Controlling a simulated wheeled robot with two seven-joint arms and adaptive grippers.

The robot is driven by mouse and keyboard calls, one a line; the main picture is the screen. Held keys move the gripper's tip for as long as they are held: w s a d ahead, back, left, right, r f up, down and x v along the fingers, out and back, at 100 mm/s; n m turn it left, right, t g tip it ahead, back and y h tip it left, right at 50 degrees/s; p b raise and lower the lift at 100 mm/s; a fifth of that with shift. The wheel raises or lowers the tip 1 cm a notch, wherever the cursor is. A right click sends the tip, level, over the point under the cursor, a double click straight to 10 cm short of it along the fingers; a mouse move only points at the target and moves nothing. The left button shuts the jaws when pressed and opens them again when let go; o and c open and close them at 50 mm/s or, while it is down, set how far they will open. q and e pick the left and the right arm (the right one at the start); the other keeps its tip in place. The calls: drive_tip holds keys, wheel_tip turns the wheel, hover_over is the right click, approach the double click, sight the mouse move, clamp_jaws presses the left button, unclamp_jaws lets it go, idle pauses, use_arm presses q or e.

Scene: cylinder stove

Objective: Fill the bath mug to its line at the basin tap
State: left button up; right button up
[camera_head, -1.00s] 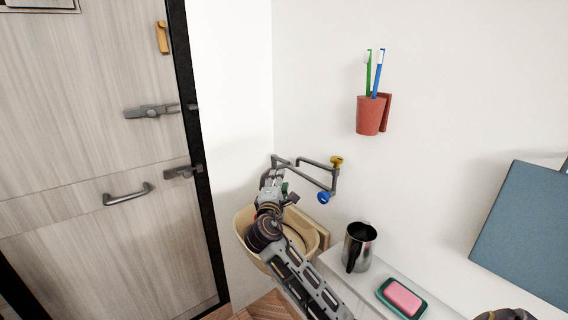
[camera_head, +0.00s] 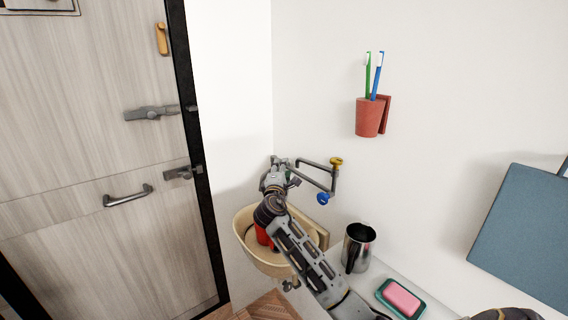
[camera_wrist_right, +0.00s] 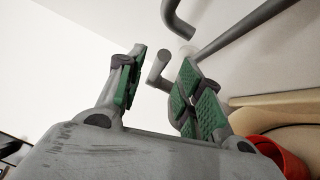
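A red vessel (camera_head: 263,236), which looks like the bath mug, is in the beige wall basin (camera_head: 246,247), partly hidden by my right arm. Its red rim also shows at the lower right of the right wrist view (camera_wrist_right: 287,156). Its fill line and water level cannot be seen. Grey tap pipes (camera_head: 316,182) with a yellow knob (camera_head: 336,162) and a blue knob (camera_head: 323,198) are above the basin. My right gripper (camera_head: 276,165) is at the left end of the pipes. In the wrist view its green-padded fingers (camera_wrist_right: 160,88) are apart, with a grey pipe end (camera_wrist_right: 158,66) showing between them. My left gripper is out of view.
A metal pitcher (camera_head: 358,247) and a pink soap (camera_head: 402,298) on a green dish stand on the white shelf right of the basin. A red toothbrush cup (camera_head: 369,117) hangs above. A door (camera_head: 90,170) is left, a blue panel (camera_head: 530,235) right.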

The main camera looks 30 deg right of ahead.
drive_tip(key=x, duration=0.4)
drive_tip(key=shift+w, duration=0.1)
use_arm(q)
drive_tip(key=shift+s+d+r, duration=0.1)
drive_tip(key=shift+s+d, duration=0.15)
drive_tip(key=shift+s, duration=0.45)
use_arm(e)
drive_tip(key=shift+w+d, duration=0.4)
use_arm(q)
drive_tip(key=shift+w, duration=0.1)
